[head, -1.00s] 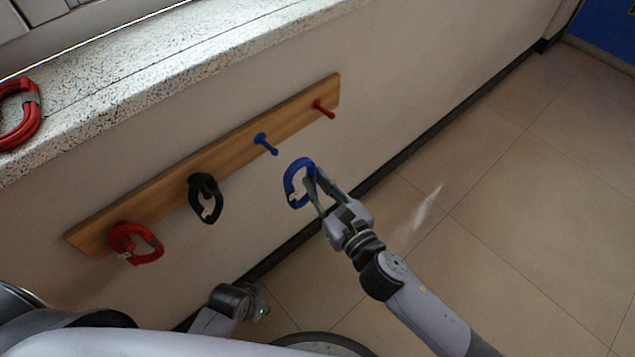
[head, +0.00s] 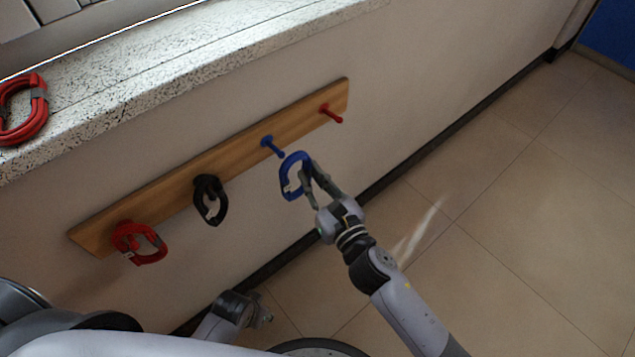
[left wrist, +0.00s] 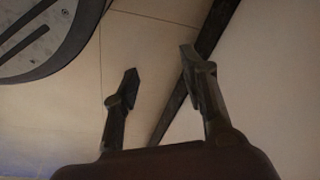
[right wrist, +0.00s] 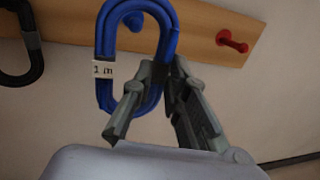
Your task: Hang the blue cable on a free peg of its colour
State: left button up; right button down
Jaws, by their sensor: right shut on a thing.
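The blue cable (head: 284,174) is a coiled loop with a white "1 m" tag. My right gripper (head: 309,185) is shut on its side and holds it in front of the wall. The blue peg (head: 269,143) is bare, and its tip is close to the loop's upper left. In the right wrist view, the blue peg (right wrist: 134,20) shows through the opening of the blue cable (right wrist: 101,40); I cannot tell whether the tip is inside the loop. My left gripper (left wrist: 160,75) is open and empty, low near the floor.
The wooden board (head: 240,149) also bears a bare red peg (head: 331,113), a black cable (head: 199,202) and a red cable (head: 121,232), both hanging. Another red cable (head: 38,108) lies on the stone sill (head: 150,85). The floor at right is clear.

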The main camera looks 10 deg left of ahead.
jog(key=shift+b+x, duration=0.3)
jog(key=shift+x, duration=0.7)
jog(key=shift+w+a+f, duration=0.15)
jog(key=shift+w+a, duration=0.1)
jog(key=shift+a, duration=0.4)
jog(key=shift+w+a+f+b, duration=0.2)
jog(key=shift+w+a+b, duration=0.4)
jog(key=shift+a, duration=0.15)
jog(key=shift+w+a+f+b, duration=0.2)
jog(key=shift+w+a+b, duration=0.4)
jog(key=shift+a, duration=0.15)
jog(key=shift+a+f, duration=0.1)
jog(key=shift+f, duration=0.1)
pick_arm(q)
notch_tip(320, 180, up, 12)
jog(key=w, duration=0.1)
jog(key=shift+w+t, duration=0.15)
jog(key=shift+t, duration=0.15)
jog(key=shift+w, duration=0.1)
